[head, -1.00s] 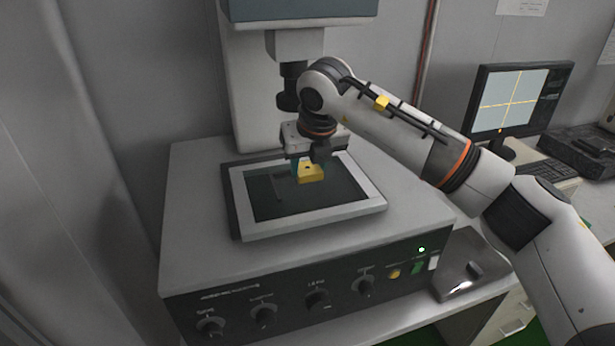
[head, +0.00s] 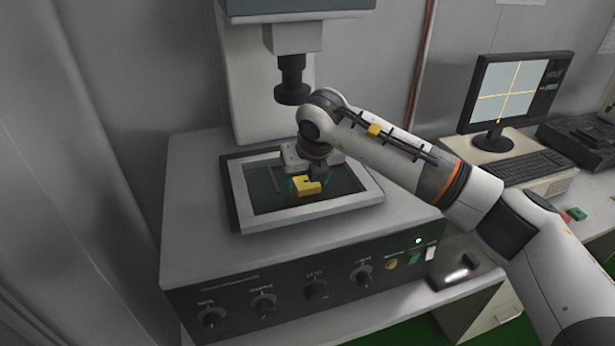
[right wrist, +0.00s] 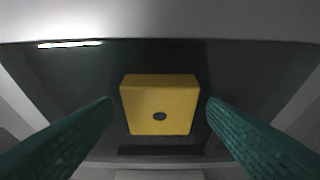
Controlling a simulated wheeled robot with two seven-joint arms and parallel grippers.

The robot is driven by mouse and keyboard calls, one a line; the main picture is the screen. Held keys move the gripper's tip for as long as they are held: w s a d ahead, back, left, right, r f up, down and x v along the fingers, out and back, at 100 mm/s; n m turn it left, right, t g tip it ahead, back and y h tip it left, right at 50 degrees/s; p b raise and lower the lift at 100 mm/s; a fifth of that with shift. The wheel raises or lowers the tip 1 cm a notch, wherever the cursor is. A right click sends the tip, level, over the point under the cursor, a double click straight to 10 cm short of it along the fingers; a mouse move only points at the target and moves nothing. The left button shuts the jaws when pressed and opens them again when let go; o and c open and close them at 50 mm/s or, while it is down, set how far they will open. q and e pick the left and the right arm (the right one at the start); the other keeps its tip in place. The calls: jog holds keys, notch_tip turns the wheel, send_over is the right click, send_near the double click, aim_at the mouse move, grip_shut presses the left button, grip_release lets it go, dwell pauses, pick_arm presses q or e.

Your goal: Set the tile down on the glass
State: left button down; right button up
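The yellow tile (head: 306,187), a square block with a dark round hole, appears to lie on the dark glass (head: 264,203) of the framed stage. My right gripper (head: 307,183) is low over the glass with its fingers around the tile. In the right wrist view the tile (right wrist: 160,104) sits between the two green fingers of the right gripper (right wrist: 159,103). A gap shows on each side of the tile, so the fingers are open and not touching it. My left gripper is not in view.
A pale frame (head: 308,212) borders the glass. The microscope's dark lens (head: 292,82) hangs above and behind my right wrist. Knobs and buttons line the instrument's front panel (head: 290,295). A monitor (head: 515,92) and keyboard (head: 525,167) stand at the right.

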jog(key=shift+r, duration=0.15)
jog(key=shift+s+r, duration=0.1)
jog(key=shift+r, duration=0.15)
jog(key=b+v, duration=0.2)
jog(key=v, duration=0.9)
jog(key=shift+r+b, duration=0.15)
jog(key=shift+b, duration=0.25)
jog(key=shift+s, duration=0.15)
